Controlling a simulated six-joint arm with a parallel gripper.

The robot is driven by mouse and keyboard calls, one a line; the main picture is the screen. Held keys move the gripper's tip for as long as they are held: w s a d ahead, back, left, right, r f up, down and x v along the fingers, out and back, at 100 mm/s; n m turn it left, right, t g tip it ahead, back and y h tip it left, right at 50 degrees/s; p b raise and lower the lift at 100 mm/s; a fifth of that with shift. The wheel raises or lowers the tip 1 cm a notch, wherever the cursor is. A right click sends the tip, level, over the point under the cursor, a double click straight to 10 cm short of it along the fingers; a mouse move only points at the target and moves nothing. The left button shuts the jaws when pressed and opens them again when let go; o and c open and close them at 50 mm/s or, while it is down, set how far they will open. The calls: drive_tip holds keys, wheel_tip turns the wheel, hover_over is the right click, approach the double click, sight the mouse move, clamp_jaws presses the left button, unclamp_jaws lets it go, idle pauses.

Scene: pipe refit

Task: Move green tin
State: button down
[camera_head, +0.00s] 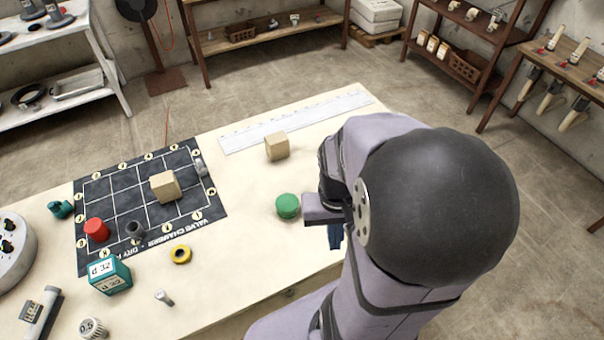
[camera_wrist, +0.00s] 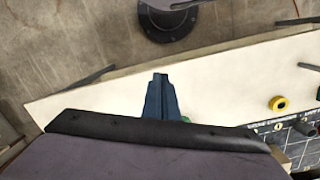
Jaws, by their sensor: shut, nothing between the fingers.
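The green tin (camera_head: 288,206) is a short round can standing on the pale table, right of the dark gridded mat. My gripper (camera_head: 335,237) is just to the right of the tin in the head view, mostly hidden behind my arm. In the wrist view my gripper (camera_wrist: 161,78) has its dark blue fingers together with nothing between them. A small bit of the green tin (camera_wrist: 186,119) shows beside the fingers there; the rest of it is hidden. I cannot tell whether the fingers touch the tin.
The gridded mat (camera_head: 150,230) holds a wooden block (camera_head: 165,187), a red tin (camera_head: 97,230) and a grey fitting (camera_head: 135,230). Another wooden block (camera_head: 277,146) stands behind the green tin, near a white ruler (camera_head: 295,121). A yellow ring (camera_head: 181,254) and a teal box (camera_head: 110,275) are at the front. Bare table surrounds the tin.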

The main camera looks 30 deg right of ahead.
drive_tip(key=w+a+r+n+p, duration=0.3)
drive_tip(key=a+r+n+p, duration=0.2)
drive_tip(key=a+r+p, duration=0.5)
drive_tip(key=d+f+m+b, duration=0.2)
drive_tip(key=d+f+b, duration=0.3)
drive_tip(key=f+b, duration=0.5)
drive_tip(key=w+d+f+m+b, duration=0.1)
drive_tip(key=w+d+f+b, duration=0.2)
drive_tip(key=w, duration=0.1)
drive_tip(key=w+d+f+m+b, duration=0.2)
drive_tip(key=w+d+f, duration=0.1)
drive_tip(key=w, duration=0.2)
drive_tip(key=w+d+f+m+b, duration=0.2)
drive_tip(key=w+d+f+b, duration=0.1)
drive_tip(key=w, duration=0.1)
drive_tip(key=shift+w+d+f+b, duration=0.15)
drive_tip(key=shift+d+f+b, duration=0.15)
drive_tip(key=shift+d+f, duration=0.1)
drive_tip(key=w+d+r+m, duration=0.3)
drive_tip(key=w+r+m, duration=0.3)
drive_tip(key=m, duration=0.5)
drive_tip(key=shift+w+t, duration=0.2)
drive_tip(key=shift+t, duration=0.2)
